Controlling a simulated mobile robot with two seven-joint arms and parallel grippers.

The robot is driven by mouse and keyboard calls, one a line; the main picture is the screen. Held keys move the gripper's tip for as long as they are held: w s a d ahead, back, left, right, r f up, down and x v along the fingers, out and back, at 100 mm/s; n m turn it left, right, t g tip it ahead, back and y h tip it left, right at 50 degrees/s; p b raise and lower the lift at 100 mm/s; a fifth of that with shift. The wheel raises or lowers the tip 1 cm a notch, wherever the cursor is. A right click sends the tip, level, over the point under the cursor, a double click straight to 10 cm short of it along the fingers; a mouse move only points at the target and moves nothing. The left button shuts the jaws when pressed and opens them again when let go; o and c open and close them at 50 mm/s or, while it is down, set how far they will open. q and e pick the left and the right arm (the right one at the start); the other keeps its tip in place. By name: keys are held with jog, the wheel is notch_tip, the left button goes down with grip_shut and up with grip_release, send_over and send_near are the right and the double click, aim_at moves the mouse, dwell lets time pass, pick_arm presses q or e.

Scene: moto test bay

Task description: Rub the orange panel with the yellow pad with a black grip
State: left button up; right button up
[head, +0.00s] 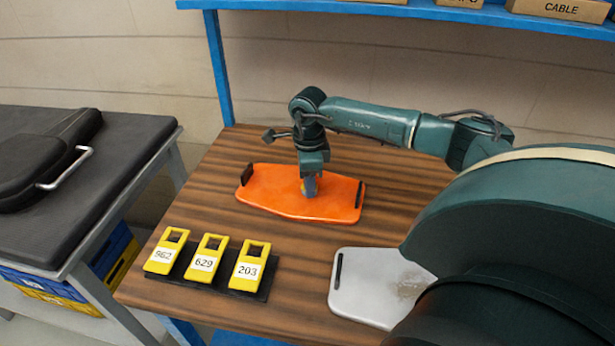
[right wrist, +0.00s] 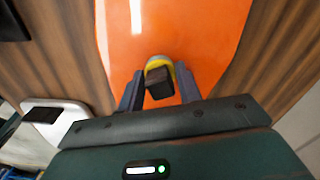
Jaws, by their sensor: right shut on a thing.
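The orange panel (head: 270,196) lies flat on the wooden table, with a dark strip at each end. It also fills the upper middle of the right wrist view (right wrist: 185,35). My right gripper (head: 309,188) points down over the middle of the panel. In the right wrist view, its two fingers (right wrist: 160,88) are shut on the black grip of the yellow pad (right wrist: 158,62). In the head view the pad is mostly hidden by the fingers, at the panel's surface. I cannot tell for certain whether it touches. My left gripper is not in view.
Yellow tags (head: 208,258) numbered 962, 629 and 203 stand on a black holder at the table's front left. A light grey panel (head: 365,288) with a dull smudge lies at the front right, partly behind my arm. A blue shelf (head: 420,10) runs behind the table.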

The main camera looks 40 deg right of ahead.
jog(key=shift+w+r+p, duration=0.1)
jog(key=shift+r+p, duration=1.55)
jog(key=shift+r, duration=1.15)
jog(key=shift+r+p, duration=1.1)
jog(key=shift+r, duration=0.45)
